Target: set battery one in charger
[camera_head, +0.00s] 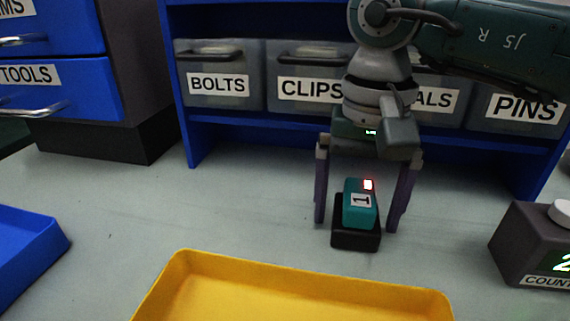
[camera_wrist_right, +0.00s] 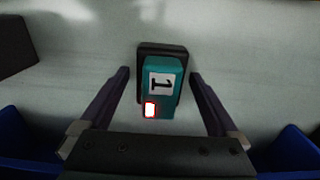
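Battery one (camera_head: 360,205) is a teal block with a white label "1" and a lit red light. It sits upright in the small black charger (camera_head: 355,239) on the grey table. It also shows in the right wrist view (camera_wrist_right: 161,88), with the black charger (camera_wrist_right: 160,48) around its base. My right gripper (camera_head: 355,222) points down over the battery. Its two purple-grey fingers stand apart on either side, with visible gaps to the battery, so it is open. In the right wrist view the fingers (camera_wrist_right: 158,75) also flank the battery without touching. My left gripper is out of view.
A yellow tray (camera_head: 300,267) lies in front and a blue tray (camera_head: 60,240) at the left. A dark counter box (camera_head: 515,240) stands at the right. A blue shelf (camera_head: 205,145) with labelled bins is behind the gripper. The table left of the charger is clear.

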